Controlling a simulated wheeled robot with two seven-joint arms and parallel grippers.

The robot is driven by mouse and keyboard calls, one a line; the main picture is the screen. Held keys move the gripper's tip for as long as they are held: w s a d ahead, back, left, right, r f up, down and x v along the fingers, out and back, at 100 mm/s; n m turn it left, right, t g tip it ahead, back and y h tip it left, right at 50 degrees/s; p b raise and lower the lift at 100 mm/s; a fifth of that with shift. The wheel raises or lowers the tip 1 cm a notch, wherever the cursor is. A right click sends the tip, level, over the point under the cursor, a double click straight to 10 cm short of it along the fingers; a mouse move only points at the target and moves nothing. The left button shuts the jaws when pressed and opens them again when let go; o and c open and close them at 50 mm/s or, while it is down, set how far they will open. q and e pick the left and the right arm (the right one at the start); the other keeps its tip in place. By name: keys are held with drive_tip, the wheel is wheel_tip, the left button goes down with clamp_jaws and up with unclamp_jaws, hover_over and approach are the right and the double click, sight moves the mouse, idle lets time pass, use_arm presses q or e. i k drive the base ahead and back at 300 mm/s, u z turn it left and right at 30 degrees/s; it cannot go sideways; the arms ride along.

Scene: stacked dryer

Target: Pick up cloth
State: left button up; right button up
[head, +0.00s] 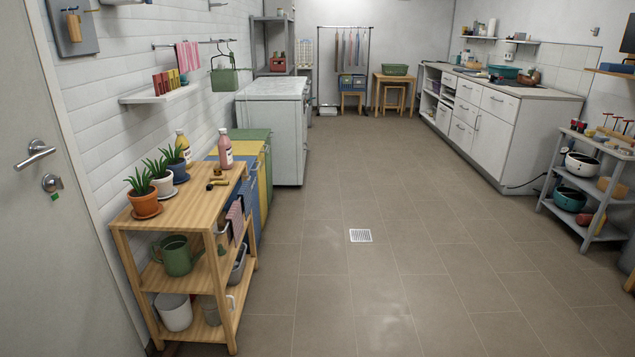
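Several cloths show in the head view. A pink striped cloth (188,56) hangs from a wall rail at the upper left. I cannot tell which of these the task means. Neither of my grippers is in view, and no arm shows.
The wooden shelf cart (186,211) with potted plants stands at the near left, beside coloured bins and a white appliance (272,130). White cabinets (492,130) and a grey rack (588,190) line the right. The tiled floor (400,190) between is clear, with a flush drain (360,235).

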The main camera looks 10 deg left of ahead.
sight(245, 190)
drive_tip(key=i, duration=1.95)
drive_tip(key=u, duration=0.75)
